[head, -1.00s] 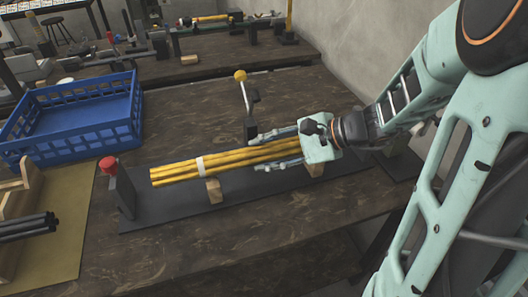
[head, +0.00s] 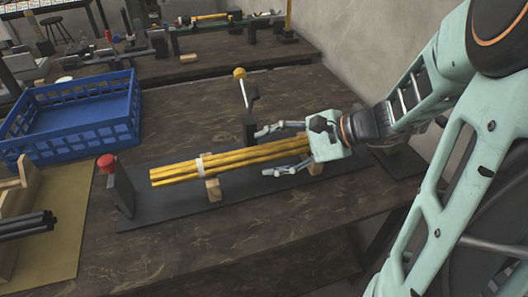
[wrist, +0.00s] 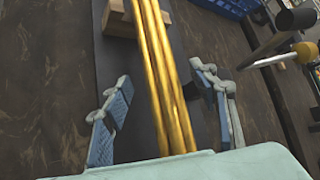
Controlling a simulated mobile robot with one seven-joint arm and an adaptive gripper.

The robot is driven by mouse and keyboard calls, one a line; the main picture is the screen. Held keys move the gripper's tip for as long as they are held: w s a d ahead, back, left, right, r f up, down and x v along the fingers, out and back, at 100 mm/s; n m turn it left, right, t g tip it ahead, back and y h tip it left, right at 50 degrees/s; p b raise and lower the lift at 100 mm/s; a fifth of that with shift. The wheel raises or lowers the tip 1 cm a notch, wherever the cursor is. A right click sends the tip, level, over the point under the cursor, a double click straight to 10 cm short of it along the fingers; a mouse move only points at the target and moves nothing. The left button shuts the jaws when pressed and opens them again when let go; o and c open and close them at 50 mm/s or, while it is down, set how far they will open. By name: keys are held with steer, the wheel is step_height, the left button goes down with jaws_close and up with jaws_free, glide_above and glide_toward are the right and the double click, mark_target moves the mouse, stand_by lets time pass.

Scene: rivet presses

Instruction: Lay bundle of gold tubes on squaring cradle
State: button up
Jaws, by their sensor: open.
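The bundle of gold tubes (head: 232,161) lies across wooden blocks (head: 213,189) on a long dark base plate. My gripper (head: 278,150) is open over the right part of the bundle, one finger on each side, apart from the tubes. In the wrist view the gold tubes (wrist: 163,75) run up between the open fingers, and a wooden block (wrist: 118,20) shows under them. The tubes' right end is hidden under my gripper. Which fixture is the squaring cradle is not labelled; the blocks and plate bear the bundle.
An upright dark end plate (head: 123,189) with a red knob (head: 106,163) stands at the bundle's left end. A lever with a yellow ball (head: 239,73) rises behind the bundle. A blue crate (head: 75,115) stands back left. Dark tubes (head: 27,225) lie in a wooden rack at left.

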steer(key=v, duration=1)
